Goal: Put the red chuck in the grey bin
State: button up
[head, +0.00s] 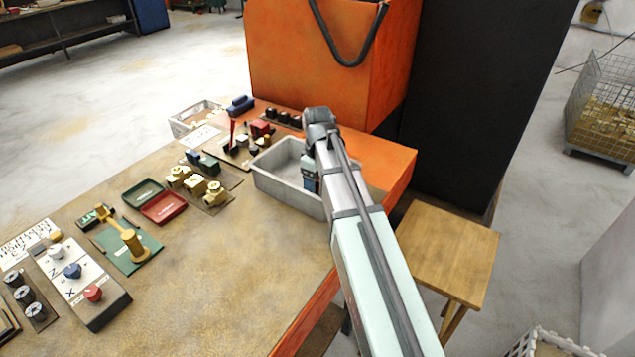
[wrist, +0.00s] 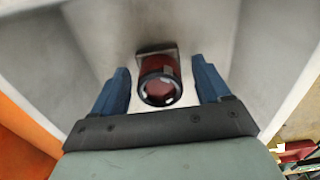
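The grey bin (head: 289,191) stands at the back right of the bench, and my gripper (head: 311,182) reaches down into it. In the wrist view, the red chuck (wrist: 159,82) sits inside the grey bin (wrist: 95,40), by its look resting on the bin floor. My gripper (wrist: 160,66) is open there, its two blue fingers on either side of the chuck with a visible gap on both sides. The chuck is hidden in the head view behind my arm and the bin wall.
An orange machine housing (head: 320,60) rises behind the bin. Left of the bin are brass parts (head: 195,187), a green tray (head: 142,194) and a red tray (head: 163,208). A control box (head: 85,285) sits at the front left. The bench's front middle is clear.

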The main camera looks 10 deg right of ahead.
notch_tip(320, 180, up, 12)
jog(key=shift+r, duration=0.15)
dwell(0.7)
jog(key=shift+d, duration=0.1)
